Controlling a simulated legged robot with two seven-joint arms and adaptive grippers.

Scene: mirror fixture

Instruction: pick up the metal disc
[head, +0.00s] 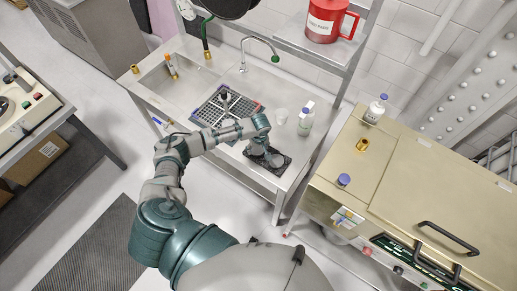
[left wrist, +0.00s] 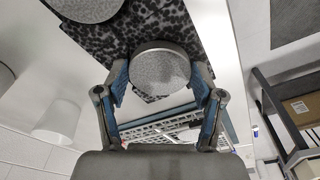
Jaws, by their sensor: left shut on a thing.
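The metal disc (left wrist: 160,68) is round, grey and finely speckled. In the left wrist view it sits between the two fingers of my left gripper (left wrist: 160,80), which is shut on its sides. Behind it is a dark speckled mat (left wrist: 150,25); I cannot tell whether the disc touches it. In the head view my left gripper (head: 257,147) is over the dark mat (head: 283,168) on the steel bench, and hides much of it. Another grey disc (head: 275,160) lies there; a similar disc (left wrist: 90,5) shows at the wrist view's top edge. My right gripper is not in view.
On the bench (head: 225,75), a rack (head: 215,108) stands behind the gripper, with a white cup (head: 281,115) and a labelled bottle (head: 306,118) to its right. A sink (head: 165,90) is at left. A beige cabinet (head: 400,180) stands at right.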

